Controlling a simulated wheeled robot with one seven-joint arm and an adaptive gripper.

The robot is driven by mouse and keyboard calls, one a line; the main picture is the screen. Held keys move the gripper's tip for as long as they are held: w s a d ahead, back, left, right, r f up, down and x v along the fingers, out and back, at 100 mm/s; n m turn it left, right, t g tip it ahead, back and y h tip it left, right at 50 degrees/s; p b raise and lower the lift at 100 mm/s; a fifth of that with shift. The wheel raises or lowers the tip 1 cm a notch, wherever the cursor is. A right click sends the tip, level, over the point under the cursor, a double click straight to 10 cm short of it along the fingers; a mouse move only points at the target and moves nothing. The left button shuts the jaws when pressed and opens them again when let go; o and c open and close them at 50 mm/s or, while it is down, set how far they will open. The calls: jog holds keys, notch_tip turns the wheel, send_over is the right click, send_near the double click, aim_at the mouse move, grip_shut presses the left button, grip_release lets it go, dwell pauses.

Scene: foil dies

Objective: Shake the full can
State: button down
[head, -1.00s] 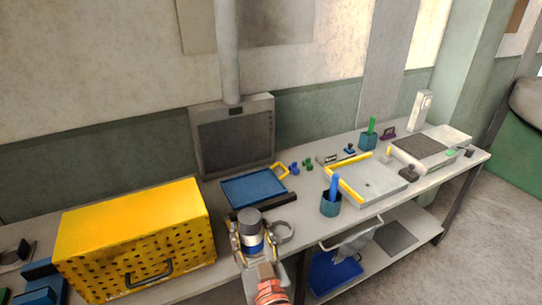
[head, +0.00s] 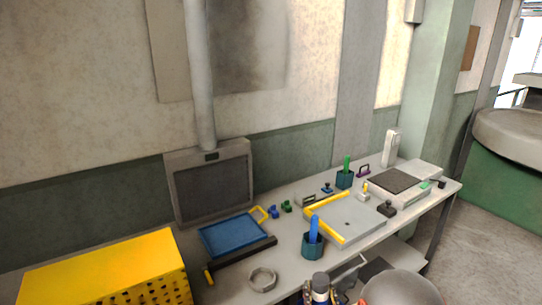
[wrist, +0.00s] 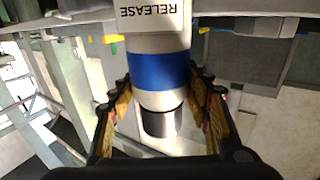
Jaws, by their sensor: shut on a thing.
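The can (wrist: 160,72) is white with a blue band, a dark cap and the word RELEASE, which reads upside down in the wrist view. My gripper (wrist: 162,92) is shut on it, with one finger on each side of the blue band. In the head view only the top of the can (head: 320,286) shows, at the bottom edge, in front of the bench and cap upward. The fingers are mostly cut off there. I cannot tell how full the can is.
The bench (head: 225,288) holds a yellow perforated box (head: 105,270), a blue tray (head: 235,236), a metal ring (head: 263,279), a teal cup (head: 312,246) with a blue tool, and a yellow-edged plate (head: 350,222). A grey screen (head: 210,185) stands behind. Open floor lies right.

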jog(key=shift+d+r, duration=1.8)
jog(key=shift+r, duration=0.6)
notch_tip(320, 180, down, 8)
jog(key=shift+s+r+h, duration=0.2)
jog(key=shift+h, duration=0.1)
dwell(1.0)
